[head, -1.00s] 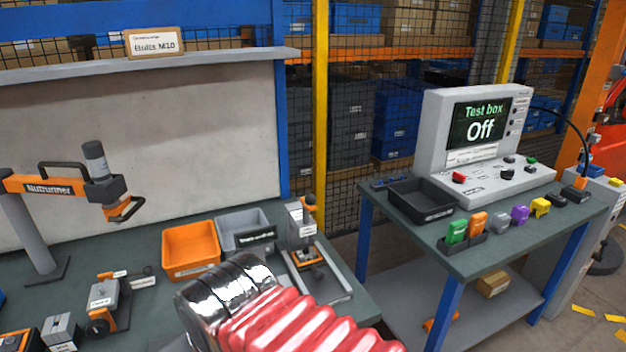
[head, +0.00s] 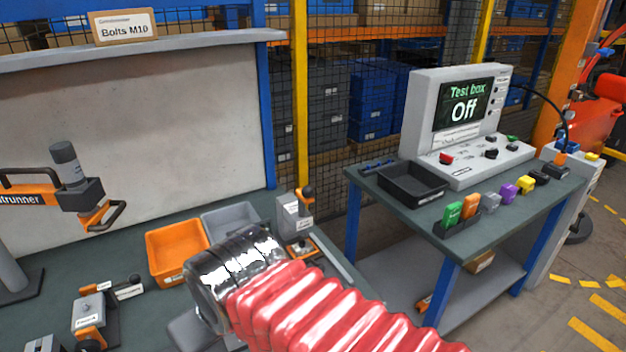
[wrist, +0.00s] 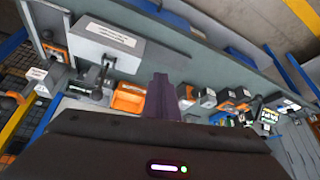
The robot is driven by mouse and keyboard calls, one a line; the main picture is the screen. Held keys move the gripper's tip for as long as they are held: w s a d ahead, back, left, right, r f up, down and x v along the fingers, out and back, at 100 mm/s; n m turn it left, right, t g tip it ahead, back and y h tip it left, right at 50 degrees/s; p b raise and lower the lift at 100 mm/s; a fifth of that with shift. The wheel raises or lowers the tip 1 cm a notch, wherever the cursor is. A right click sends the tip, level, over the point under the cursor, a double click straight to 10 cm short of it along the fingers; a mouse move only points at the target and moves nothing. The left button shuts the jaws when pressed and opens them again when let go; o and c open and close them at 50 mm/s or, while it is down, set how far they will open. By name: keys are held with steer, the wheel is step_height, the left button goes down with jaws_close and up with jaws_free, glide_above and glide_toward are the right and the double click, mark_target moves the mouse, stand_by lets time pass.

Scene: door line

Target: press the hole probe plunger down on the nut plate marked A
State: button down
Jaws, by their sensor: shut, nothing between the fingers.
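A grey upright device with an orange-and-black top (head: 297,215) stands at the bench's right end in the head view, over a small orange-framed plate (head: 303,248). It may be the hole probe, but I cannot confirm this. A grey block with an orange knob (head: 90,312) sits at the front left; its small label is too small to read surely. I cannot tell which plate is marked A. My gripper (wrist: 161,80) is shut and empty in the wrist view, pointing over the bench. In the head view my arm hides the bench's middle front and the gripper's fingers.
An orange bin (head: 176,250) and a grey bin (head: 228,218) stand behind my arm. A nutrunner (head: 70,185) hangs at left. The right-hand table holds a black tray (head: 412,182), several coloured connectors and a test box (head: 458,112) reading Off. A floor gap separates bench and table.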

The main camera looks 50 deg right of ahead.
steer(key=w+d+r+m, duration=0.1)
steer(key=w+d+r, duration=0.35)
steer(key=d, duration=0.35)
steer(key=w+d+r+m, duration=0.2)
steer(key=w+d+r, duration=0.3)
steer(key=d, duration=0.4)
steer(key=d+r+t, duration=0.1)
steer(key=d+r, duration=0.1)
steer(key=d, duration=0.9)
steer(key=d+r+m+t+h, duration=0.1)
steer(key=d+r+t, duration=0.1)
steer(key=d, duration=1)
steer(key=shift+s+d+r, duration=0.15)
steer(key=shift+s+r, duration=0.05)
steer(key=shift+r, duration=0.4)
steer(key=s+a+f+x, duration=0.1)
steer(key=x, duration=1.2)
steer(key=shift+s+f, duration=0.35)
steer(key=shift+s, duration=0.1)
